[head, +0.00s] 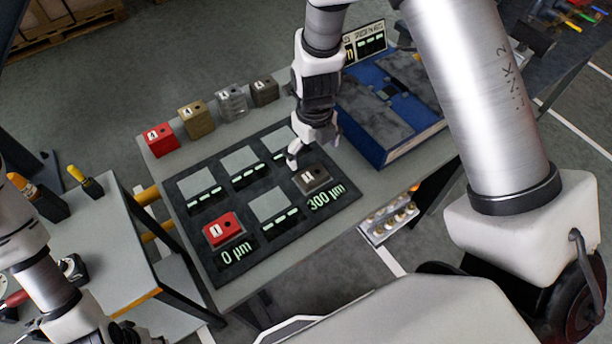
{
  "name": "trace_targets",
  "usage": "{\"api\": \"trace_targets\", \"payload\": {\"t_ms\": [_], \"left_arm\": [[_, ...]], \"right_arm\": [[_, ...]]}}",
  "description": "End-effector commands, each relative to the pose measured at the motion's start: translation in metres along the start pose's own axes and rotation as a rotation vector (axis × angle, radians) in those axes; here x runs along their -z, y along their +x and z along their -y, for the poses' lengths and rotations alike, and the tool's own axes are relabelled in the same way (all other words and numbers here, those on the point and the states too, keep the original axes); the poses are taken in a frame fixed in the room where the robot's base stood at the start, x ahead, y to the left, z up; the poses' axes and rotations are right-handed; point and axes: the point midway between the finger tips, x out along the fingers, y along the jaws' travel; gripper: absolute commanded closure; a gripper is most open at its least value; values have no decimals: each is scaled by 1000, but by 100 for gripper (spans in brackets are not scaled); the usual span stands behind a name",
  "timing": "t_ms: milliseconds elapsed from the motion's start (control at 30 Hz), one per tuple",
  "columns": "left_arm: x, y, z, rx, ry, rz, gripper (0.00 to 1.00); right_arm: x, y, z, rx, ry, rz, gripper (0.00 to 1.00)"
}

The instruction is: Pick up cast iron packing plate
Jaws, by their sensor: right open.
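My right gripper (314,152) is open and points down over the dark mat (228,178), just behind a dark grey-brown block (312,179) at the 300 µm mark. It looks empty; I cannot tell its height above the mat. A similar dark block (264,91) stands at the right end of the row behind the mat. No readable label tells which piece is the cast iron packing plate.
A red block (222,229) sits at the 0 µm mark. Red (160,139), brass-coloured (193,118) and silver (231,102) blocks stand in the back row. Several grey squares on the mat are bare.

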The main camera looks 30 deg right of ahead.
Motion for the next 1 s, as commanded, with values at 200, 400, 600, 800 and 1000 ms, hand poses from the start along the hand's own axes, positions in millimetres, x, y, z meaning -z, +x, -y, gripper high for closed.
{"api": "trace_targets", "payload": {"t_ms": [200,400,600,800,1000], "left_arm": [[0,0,0,0,0,0,60],[0,7,0,0,0,0,60],[0,9,0,0,0,0,60],[0,9,0,0,0,0,60],[0,9,0,0,0,0,60]], "right_arm": [[1,28,-1,0,-1,-3,0],[4,66,-3,1,0,-3,0],[3,77,-2,1,-2,0,0],[3,77,-2,1,-2,0,28],[3,77,-2,1,-2,-1,83]]}}
